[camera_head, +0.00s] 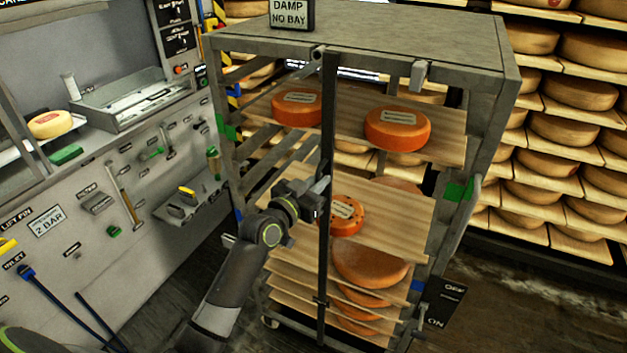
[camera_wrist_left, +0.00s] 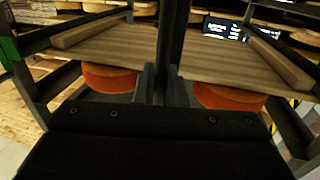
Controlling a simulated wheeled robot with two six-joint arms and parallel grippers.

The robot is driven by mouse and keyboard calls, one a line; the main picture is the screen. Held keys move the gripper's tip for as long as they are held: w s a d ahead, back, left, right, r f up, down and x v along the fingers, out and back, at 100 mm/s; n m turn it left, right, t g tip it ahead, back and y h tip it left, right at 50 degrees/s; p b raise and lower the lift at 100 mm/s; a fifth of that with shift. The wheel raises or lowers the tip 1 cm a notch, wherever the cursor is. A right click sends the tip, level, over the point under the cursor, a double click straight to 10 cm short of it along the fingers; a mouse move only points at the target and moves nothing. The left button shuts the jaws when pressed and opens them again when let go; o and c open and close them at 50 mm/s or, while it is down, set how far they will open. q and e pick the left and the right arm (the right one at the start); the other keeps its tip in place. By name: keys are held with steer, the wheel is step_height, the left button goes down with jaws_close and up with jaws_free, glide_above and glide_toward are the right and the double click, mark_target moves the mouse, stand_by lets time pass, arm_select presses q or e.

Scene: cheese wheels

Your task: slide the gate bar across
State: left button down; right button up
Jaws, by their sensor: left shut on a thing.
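The gate bar (camera_head: 326,150) is a dark upright bar across the front of the cheese rack (camera_head: 410,40). Its top meets the rack's upper front edge, and it runs down past the lower shelves. My left gripper (camera_head: 319,194) is shut on the bar at about mid height. In the left wrist view the bar (camera_wrist_left: 174,40) stands between the two fingers (camera_wrist_left: 160,88). The gripper hides a short stretch of the bar. My right gripper is not in view.
Orange cheese wheels (camera_head: 397,129) sit on wooden shelves behind the bar. A sign (camera_head: 290,14) stands on the rack top. A wall panel with tools (camera_head: 125,200) is at the left. Shelves of cheese (camera_head: 570,130) fill the right. Floor at the lower right is clear.

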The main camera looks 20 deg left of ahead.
arm_select(q)
steer(key=c, duration=1.7)
jaws_free()
steer(key=shift+d+f, duration=0.1)
steer(key=shift+d, duration=0.05)
steer(key=shift+o, duration=0.5)
steer(key=shift+d, duration=0.2)
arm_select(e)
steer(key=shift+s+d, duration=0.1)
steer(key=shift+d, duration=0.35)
arm_select(q)
steer(key=shift+s+a, duration=0.1)
